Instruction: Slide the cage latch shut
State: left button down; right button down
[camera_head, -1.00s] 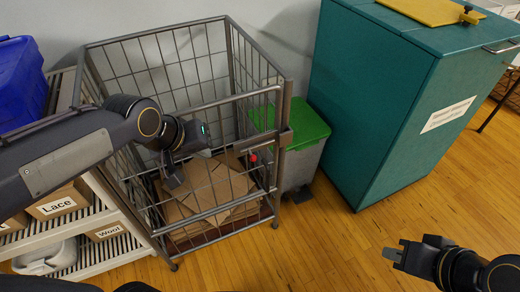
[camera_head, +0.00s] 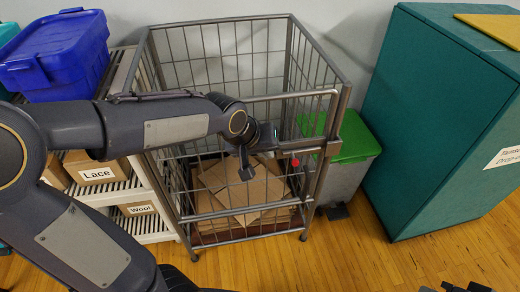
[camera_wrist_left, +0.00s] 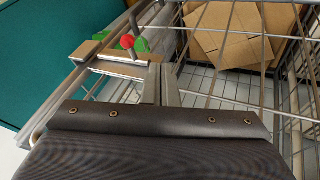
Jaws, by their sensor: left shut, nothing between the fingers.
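The wire cage (camera_head: 218,20) stands against the wall, and its latch is on the right front post. The latch's red knob (camera_head: 295,162) shows in the head view. In the left wrist view the red knob (camera_wrist_left: 127,42) stands on a short stem above the grey metal latch plate (camera_wrist_left: 117,68). My left gripper (camera_head: 246,172) is shut and empty at the cage front, left of the knob. Its closed fingers (camera_wrist_left: 160,84) show beside the latch plate, apart from the knob. My right gripper (camera_head: 463,288) is mostly cut off at the bottom edge.
Flattened cardboard (camera_head: 240,190) lies in the cage. A green-lidded bin (camera_head: 352,140) stands right of it, then a teal cabinet (camera_head: 430,120). A shelf with a blue crate (camera_head: 60,55) and labelled boxes (camera_head: 97,172) is at left. The wooden floor (camera_head: 350,255) in front is clear.

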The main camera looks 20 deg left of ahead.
pick_arm(q)
jog(key=w+d+f+b, duration=0.1)
jog(key=w+d+f, duration=0.2)
jog(key=d, duration=0.1)
jog(key=shift+f+b, duration=0.3)
jog(key=w+d, duration=0.1)
jog(key=d, duration=0.1)
jog(key=w+d, duration=0.1)
jog(key=shift+w+d, duration=0.2)
jog(key=shift+d, duration=0.2)
jog(key=shift+r, duration=0.1)
